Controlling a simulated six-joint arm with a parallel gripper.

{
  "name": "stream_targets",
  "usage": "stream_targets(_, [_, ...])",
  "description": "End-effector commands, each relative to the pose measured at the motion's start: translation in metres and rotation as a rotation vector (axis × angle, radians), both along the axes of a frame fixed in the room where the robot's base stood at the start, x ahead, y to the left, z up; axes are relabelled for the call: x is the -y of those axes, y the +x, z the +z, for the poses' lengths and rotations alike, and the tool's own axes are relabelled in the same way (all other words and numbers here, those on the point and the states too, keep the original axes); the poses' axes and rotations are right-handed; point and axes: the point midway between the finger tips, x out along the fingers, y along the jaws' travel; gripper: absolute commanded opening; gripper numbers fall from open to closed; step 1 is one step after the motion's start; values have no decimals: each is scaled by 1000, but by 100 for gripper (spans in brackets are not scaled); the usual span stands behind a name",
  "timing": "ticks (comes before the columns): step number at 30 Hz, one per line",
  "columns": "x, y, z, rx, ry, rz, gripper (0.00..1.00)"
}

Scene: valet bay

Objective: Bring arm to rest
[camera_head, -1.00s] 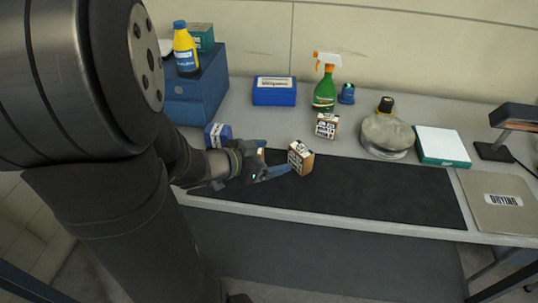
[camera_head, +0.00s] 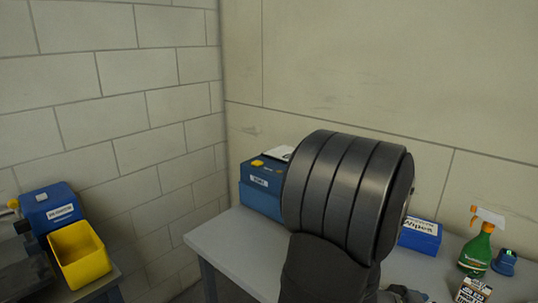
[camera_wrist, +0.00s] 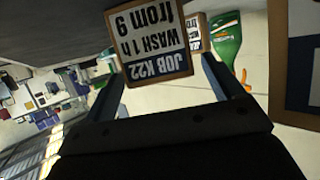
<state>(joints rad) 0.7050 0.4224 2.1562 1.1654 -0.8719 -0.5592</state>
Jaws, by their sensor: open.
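My gripper (camera_wrist: 164,70) is open in the wrist view, with one finger on each side of the picture's middle. A wood-edged job block (camera_wrist: 150,40), printed "JOB K22 WASH", stands upside down in that view, beyond or between the fingers; I cannot tell whether it touches them. In the head view my large dark arm link fills the middle right and hides most of the gripper.
In the head view a green spray bottle (camera_head: 477,250), a blue cup-like item (camera_head: 505,263), a labelled block (camera_head: 472,291) and a blue box (camera_head: 421,236) stand on the grey bench (camera_head: 226,246). A yellow bin (camera_head: 80,254) sits at far left.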

Motion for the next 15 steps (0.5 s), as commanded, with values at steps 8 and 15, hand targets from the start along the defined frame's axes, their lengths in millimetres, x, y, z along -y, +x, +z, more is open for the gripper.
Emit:
stream_targets(8, [18, 0, -10, -1, 0, 1, 85])
stream_targets(15, [17, 0, -7, 0, -1, 1, 85])
